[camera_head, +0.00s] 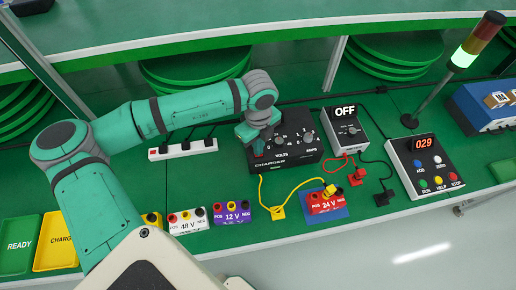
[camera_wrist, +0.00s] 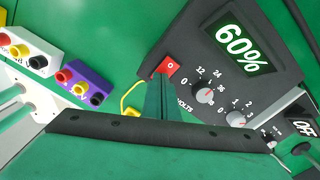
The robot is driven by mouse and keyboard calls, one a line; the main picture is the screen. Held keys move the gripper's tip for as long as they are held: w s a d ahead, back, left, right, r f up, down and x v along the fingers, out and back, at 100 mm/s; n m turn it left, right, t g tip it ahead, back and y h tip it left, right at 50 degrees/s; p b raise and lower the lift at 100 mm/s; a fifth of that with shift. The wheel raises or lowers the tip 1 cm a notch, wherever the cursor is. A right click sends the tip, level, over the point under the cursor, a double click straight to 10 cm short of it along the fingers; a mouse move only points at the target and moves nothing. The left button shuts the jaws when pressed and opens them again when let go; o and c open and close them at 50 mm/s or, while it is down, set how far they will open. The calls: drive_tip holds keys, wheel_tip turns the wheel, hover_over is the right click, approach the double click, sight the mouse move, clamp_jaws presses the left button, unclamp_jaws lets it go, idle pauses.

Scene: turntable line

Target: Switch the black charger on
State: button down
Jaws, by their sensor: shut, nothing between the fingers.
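The black charger (camera_head: 284,160) stands on the green bench in the head view, with VOLTS and AMPS knobs. In the wrist view its panel (camera_wrist: 290,75) shows a lit display (camera_wrist: 243,48) reading 60%, a volts knob (camera_wrist: 204,95) and an amps knob (camera_wrist: 236,118). A red switch (camera_wrist: 169,66) with a white mark sits at the charger's left corner. My gripper (camera_wrist: 161,84) is shut and empty, its tip right at the switch; I cannot tell whether it touches. In the head view my gripper (camera_head: 257,150) covers the charger's left end and hides the switch.
A grey box (camera_head: 344,125) reading OFF stands right of the charger, with red and black leads. A yellow lead (camera_head: 290,194) runs in front. A 24 V red battery (camera_head: 322,207), a purple 12 V battery (camera_head: 232,213) and a white 48 V battery (camera_head: 187,225) line the front. A power strip (camera_head: 182,150) lies left.

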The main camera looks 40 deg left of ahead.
wheel_tip(320, 180, up, 7)
idle(1.0)
idle(0.4)
